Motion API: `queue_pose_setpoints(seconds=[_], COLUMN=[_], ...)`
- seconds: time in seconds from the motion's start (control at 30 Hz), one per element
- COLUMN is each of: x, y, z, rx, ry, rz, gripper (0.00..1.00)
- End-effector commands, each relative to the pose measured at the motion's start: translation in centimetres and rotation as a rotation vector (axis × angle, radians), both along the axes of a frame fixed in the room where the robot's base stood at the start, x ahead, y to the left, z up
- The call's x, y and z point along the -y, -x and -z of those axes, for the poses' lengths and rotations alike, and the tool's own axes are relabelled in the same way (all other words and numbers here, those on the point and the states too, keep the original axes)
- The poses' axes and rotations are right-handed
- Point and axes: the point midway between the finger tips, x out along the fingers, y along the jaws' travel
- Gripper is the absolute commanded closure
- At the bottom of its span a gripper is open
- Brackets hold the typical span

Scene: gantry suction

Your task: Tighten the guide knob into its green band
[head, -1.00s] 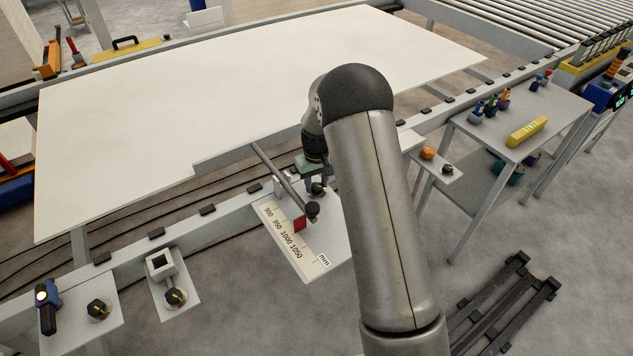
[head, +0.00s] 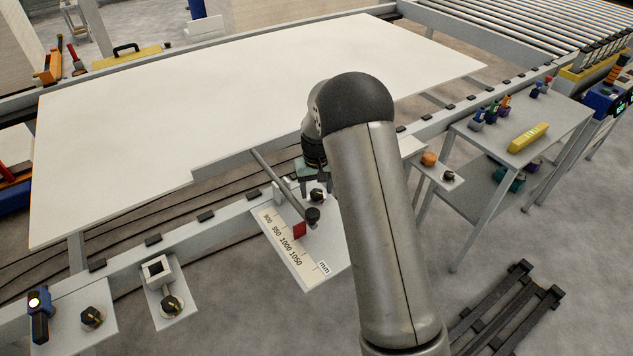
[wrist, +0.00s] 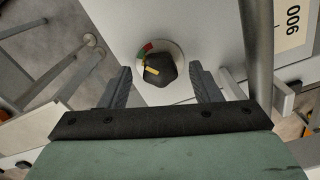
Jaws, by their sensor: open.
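The guide knob (wrist: 155,70) is black with a yellow pointer mark and sits on a round pale dial on a light plate. A small red patch and a green band (wrist: 142,56) show at the dial's upper left. The yellow mark lies on the knob's left side; I cannot tell exactly where it points against the band. My gripper (wrist: 160,84) is open, one finger on each side of the knob, with gaps visible. In the head view, the knob (head: 317,194) shows just below my gripper, whose fingers are partly hidden by my arm.
A metal rod (head: 278,180) runs beside the knob to another black knob (head: 312,215) and a red pointer (head: 299,230) over a millimetre scale (head: 290,250). A large white panel (head: 200,110) lies behind. More knobs (head: 93,317) stand at lower left.

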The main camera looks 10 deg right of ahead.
Motion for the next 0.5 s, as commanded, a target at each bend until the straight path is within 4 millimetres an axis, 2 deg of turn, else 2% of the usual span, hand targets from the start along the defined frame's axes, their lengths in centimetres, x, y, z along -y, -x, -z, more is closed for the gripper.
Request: queue_pose_setpoints(seconds=[0.17,0.5], x=[0.0,0.0], y=[-0.1,-0.1], z=[-1.8,-9.8], rx=[0.005,0.007], ry=[0.0,0.0], rz=[0.0,0.0], gripper=[0.43,0.43])
